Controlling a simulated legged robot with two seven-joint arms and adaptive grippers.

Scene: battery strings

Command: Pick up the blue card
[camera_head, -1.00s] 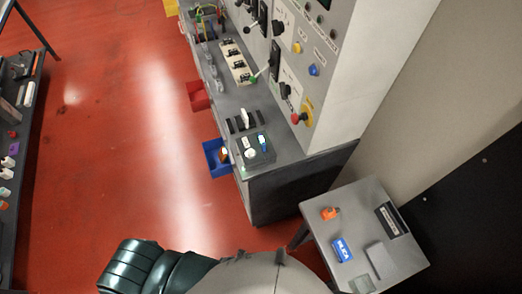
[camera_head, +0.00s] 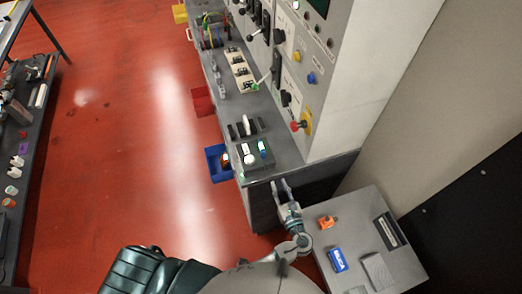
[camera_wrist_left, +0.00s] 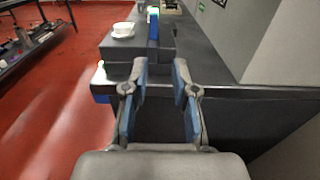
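A small blue card (camera_head: 262,147) stands upright in a dark block (camera_head: 255,158) at the near end of the grey bench. In the left wrist view the blue card (camera_wrist_left: 154,24) stands straight ahead, beyond the fingertips. My left gripper (camera_head: 282,188) is just off the bench's near end, on the near side of the block. In the left wrist view my left gripper (camera_wrist_left: 159,72) is open and empty, its blue-padded fingers apart and clear of the card. My right gripper is not in view.
A white item (camera_head: 249,159) sits beside the card on the block. A blue bin (camera_head: 216,164) and a red bin (camera_head: 202,101) hang on the bench's left side. A side table (camera_head: 405,262) at right holds an orange item (camera_head: 327,222) and a blue box (camera_head: 337,260).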

